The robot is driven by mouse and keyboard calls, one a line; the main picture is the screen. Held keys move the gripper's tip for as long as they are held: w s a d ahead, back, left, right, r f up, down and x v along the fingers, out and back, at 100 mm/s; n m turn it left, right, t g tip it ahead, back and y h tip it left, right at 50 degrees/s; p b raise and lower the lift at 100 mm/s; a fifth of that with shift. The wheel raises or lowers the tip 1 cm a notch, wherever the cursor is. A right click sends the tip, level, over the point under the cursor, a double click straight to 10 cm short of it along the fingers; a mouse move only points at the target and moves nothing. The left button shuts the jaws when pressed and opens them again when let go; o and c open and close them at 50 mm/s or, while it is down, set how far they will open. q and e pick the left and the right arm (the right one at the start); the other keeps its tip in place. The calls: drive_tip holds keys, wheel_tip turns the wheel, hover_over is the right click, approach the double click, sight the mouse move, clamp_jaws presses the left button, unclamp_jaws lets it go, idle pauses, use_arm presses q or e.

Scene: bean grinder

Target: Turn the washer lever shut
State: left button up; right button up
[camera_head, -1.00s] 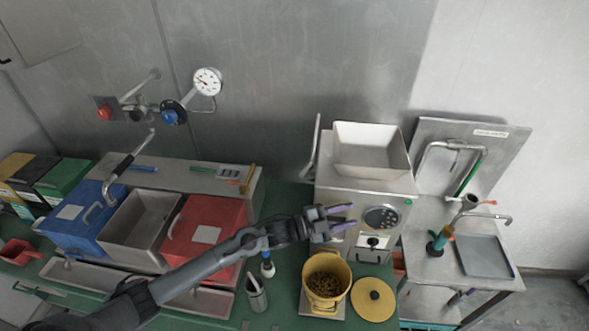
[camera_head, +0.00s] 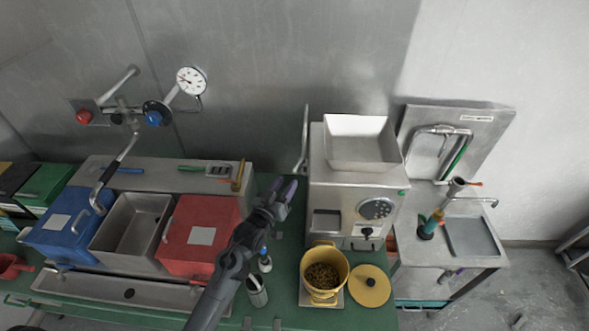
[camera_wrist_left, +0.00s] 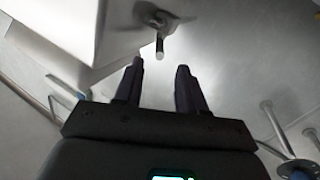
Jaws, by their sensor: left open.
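A long metal lever (camera_head: 304,140) stands on the left side of the steel machine (camera_head: 345,185) with the hopper. I cannot tell for certain that it is the washer lever. In the left wrist view a metal rod with a pale round end (camera_wrist_left: 160,47) sits just beyond my fingertips, near a grey bracket. My left gripper (camera_head: 283,188) is open and empty, left of the machine, in front of and below the lever. In the left wrist view its two dark fingers (camera_wrist_left: 157,72) stand apart with nothing between them. My right gripper is out of view.
A white-lined hopper (camera_head: 360,142) tops the machine. A yellow bucket of beans (camera_head: 324,275) and yellow lid (camera_head: 370,286) stand in front. A red bin (camera_head: 200,235) lies left of my arm. Wall pipes carry a blue knob (camera_head: 154,118) and a gauge (camera_head: 191,80).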

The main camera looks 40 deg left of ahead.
sight(295, 169)
use_arm(q)
drive_tip(key=x, duration=0.7)
drive_tip(key=shift+w+p, duration=0.2)
drive_tip(key=shift+p, duration=0.2)
clamp_jaws()
